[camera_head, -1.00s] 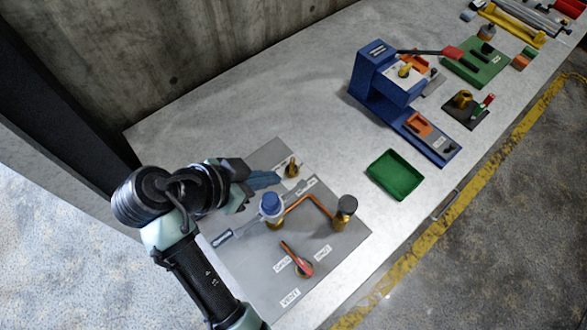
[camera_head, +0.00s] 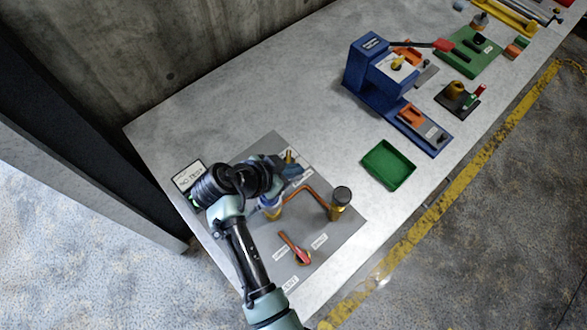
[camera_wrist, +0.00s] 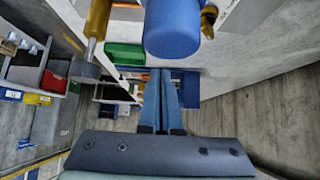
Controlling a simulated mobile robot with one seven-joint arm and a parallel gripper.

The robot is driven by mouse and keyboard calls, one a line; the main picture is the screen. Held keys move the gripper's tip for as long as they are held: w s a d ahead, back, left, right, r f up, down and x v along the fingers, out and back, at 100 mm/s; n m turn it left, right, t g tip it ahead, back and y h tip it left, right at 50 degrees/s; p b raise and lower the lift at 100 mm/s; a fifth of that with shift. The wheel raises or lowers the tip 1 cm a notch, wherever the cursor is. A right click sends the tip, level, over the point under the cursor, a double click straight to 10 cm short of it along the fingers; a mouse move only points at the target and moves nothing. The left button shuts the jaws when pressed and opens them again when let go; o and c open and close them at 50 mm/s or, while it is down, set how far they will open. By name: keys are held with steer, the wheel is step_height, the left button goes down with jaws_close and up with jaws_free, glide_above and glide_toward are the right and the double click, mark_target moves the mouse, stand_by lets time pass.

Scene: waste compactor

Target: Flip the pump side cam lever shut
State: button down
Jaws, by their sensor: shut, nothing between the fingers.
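A blue-capped fitting (camera_head: 270,206) stands on the grey panel (camera_head: 335,232), partly hidden by my arm. A copper pipe (camera_head: 302,190) joins it to a dark-capped brass post (camera_head: 340,203). A brass piece (camera_head: 290,156) shows behind my gripper. I cannot pick out the pump side cam lever for certain; my arm covers the left part of the panel. My gripper (camera_head: 299,172) is over the panel's back part. In the wrist view its fingers (camera_wrist: 164,76) are shut and empty, and the blue cap (camera_wrist: 172,32) looms large just beyond the tips.
A red-tipped lever (camera_head: 295,248) lies between labels at the panel's front. A green tray (camera_head: 388,165) and a blue machine (camera_head: 378,75) stand to the right. A small sign (camera_head: 189,177) stands at the left edge. The concrete wall (camera_head: 220,60) is behind. The bench between panel and tray is clear.

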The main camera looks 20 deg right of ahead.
mark_target(298, 177)
steer(key=shift+f, duration=1.25)
steer(key=shift+d+f+y+p, duration=0.2)
steer(key=shift+y+p, duration=0.25)
steer(key=shift+y, duration=0.15)
steer(key=shift+w+d+f+g+y, duration=0.15)
steer(key=shift+g+y, duration=0.1)
steer(key=shift+y, duration=0.2)
steer(key=shift+d+f+g+y, duration=0.15)
steer(key=shift+g+y, duration=0.1)
steer(key=shift+y, duration=0.2)
steer(key=f+y, duration=0.1)
steer(key=g+y, duration=0.1)
steer(key=y, duration=0.1)
steer(key=shift+w+d+f+y, duration=0.1)
steer(key=shift+f+y, duration=0.2)
steer(key=shift+f, duration=0.1)
steer(key=f+y, duration=0.1)
steer(key=g+y+b, duration=0.1)
steer(key=y, duration=0.1)
steer(key=shift+f, duration=0.35)
steer(key=shift+s+a+f+g+b, duration=0.25)
steer(key=shift+a+f, duration=0.2)
steer(key=shift+f, duration=0.3)
steer(key=shift+r, duration=0.1)
